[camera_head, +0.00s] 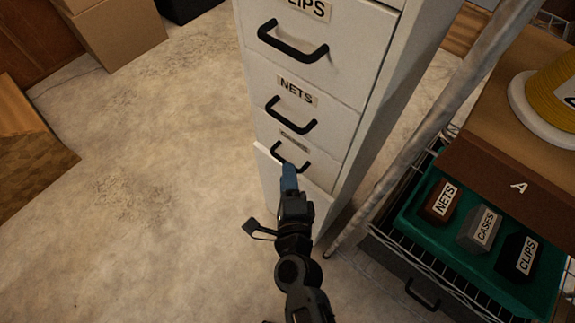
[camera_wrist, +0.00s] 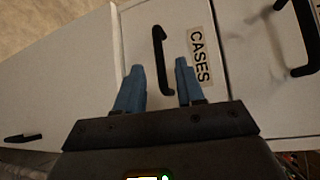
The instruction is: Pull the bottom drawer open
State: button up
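The white cabinet has drawers labelled CLIPS, NETS and CASES, each with a black bar handle. Below the CASES drawer (camera_head: 293,137) is a plain white front (camera_head: 268,172), the lowest in view; its top edge seems to stand slightly proud. It also shows at left in the wrist view (camera_wrist: 65,85), with a dark bar (camera_wrist: 22,137) near it that may be a handle. My gripper (camera_head: 289,172) is open with blue fingers, in front of the CASES handle. In the wrist view my fingers (camera_wrist: 158,78) are apart, around the CASES handle's (camera_wrist: 160,60) lower part in the picture; contact is unclear.
A grey post (camera_head: 440,105) and a wire rack with a green tray (camera_head: 405,215) holding labelled blocks stand close on the right. A yellow spool (camera_head: 555,95) sits on the bench. Cardboard boxes (camera_head: 120,35) are at back left. The floor (camera_head: 150,180) left of the cabinet is clear.

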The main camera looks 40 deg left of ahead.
jog(key=shift+x, duration=1.75)
jog(key=shift+c, duration=0.5)
grip_shut()
